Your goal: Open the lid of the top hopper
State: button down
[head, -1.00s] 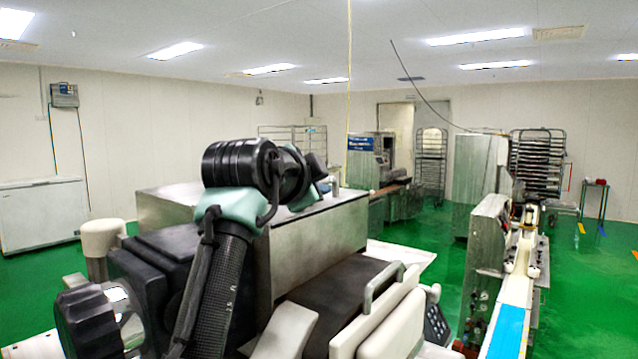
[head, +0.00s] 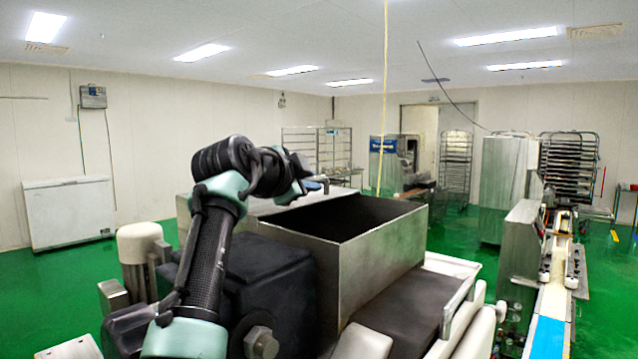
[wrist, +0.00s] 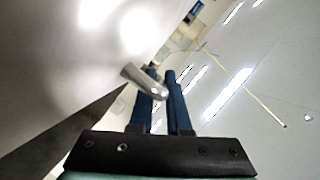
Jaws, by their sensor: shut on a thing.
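The top hopper (head: 375,255) is a grey metal box in the middle of the head view. Its top is partly uncovered and shows a dark inside. A pale metal panel that looks like the lid (head: 262,207) lies along the hopper's far left side, partly hidden by my arm; its exact tilt is unclear. My gripper (head: 312,186) is at this panel, above the hopper's far left edge. In the wrist view, my gripper's blue fingers (wrist: 165,85) are shut on a rounded metal handle (wrist: 140,78). A large pale surface, probably the lid (wrist: 70,60), fills the left there.
A black housing (head: 270,270) and a cream cylinder (head: 140,245) stand close to my arm. A dark belt (head: 405,305) with a frame is in front of the hopper. A conveyor with a blue strip (head: 548,335) runs at the right. Green floor (head: 465,235) is free between.

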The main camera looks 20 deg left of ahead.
jog(key=shift+w+a, duration=0.1)
jog(key=shift+a, duration=0.25)
jog(key=shift+d, duration=0.45)
jog(key=c, duration=1.2)
grip_release()
jog(key=shift+s+d+r, duration=0.15)
jog(key=shift+s+d, duration=0.05)
jog(key=shift+s, duration=0.05)
jog(key=shift+o, duration=0.2)
jog(key=shift+a, duration=0.35)
jog(key=shift+s+f+b, duration=0.15)
jog(key=shift+f+b, duration=0.05)
jog(key=shift+b, duration=0.15)
jog(key=b+v, duration=0.8)
jog(key=v, duration=0.4)
jog(key=shift+s+r, duration=0.25)
jog(key=shift+s, duration=0.05)
